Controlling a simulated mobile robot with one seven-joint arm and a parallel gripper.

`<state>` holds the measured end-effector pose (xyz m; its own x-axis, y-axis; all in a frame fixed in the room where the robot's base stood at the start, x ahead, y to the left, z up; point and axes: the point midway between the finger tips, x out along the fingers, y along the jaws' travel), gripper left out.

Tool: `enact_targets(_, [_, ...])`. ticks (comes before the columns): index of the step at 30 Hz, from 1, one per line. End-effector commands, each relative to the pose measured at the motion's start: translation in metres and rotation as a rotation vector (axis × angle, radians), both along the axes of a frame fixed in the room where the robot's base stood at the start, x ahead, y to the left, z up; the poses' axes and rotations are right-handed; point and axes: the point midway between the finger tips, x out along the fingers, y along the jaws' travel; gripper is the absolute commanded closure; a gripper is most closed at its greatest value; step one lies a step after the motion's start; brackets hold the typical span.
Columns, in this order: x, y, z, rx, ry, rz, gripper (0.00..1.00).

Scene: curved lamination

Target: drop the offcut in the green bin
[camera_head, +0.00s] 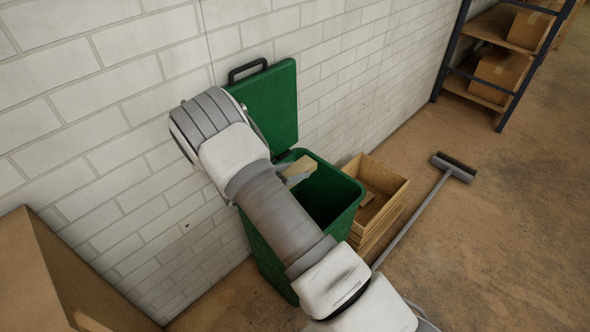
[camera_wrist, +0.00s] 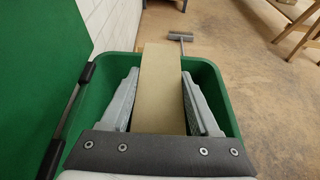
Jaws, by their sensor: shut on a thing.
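The green bin (camera_head: 346,196) stands against the white brick wall with its lid (camera_head: 272,104) raised and leaning back toward the wall. My gripper (camera_head: 293,174) is over the bin's open mouth, shut on the offcut (camera_head: 301,168), a pale tan wooden block. In the wrist view, the offcut (camera_wrist: 160,85) lies between the two grey fingers of my gripper (camera_wrist: 161,100), with the bin's rim (camera_wrist: 215,82) around and below them. My arm hides part of the bin and its near rim in the head view. The bin's floor is hidden.
A wooden crate (camera_head: 378,205) with a scrap in it stands right of the bin. A broom (camera_head: 455,166) lies on the brown floor beyond it. A shelf with cardboard boxes (camera_head: 497,76) is at the upper right. A large brown box (camera_head: 45,270) is at the lower left.

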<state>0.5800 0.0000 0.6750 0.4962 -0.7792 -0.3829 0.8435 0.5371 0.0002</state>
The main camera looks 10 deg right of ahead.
Motion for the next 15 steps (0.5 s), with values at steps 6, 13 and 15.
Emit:
enact_targets(6, [0.0, 0.0, -0.031, 0.0, -0.001, 0.0, 1.0])
enact_targets(13, [0.0, -0.001, -0.044, -0.001, -0.001, -0.001, 1.0])
enact_targets(15, [0.0, -0.001, -0.044, 0.0, -0.001, 0.0, 1.0])
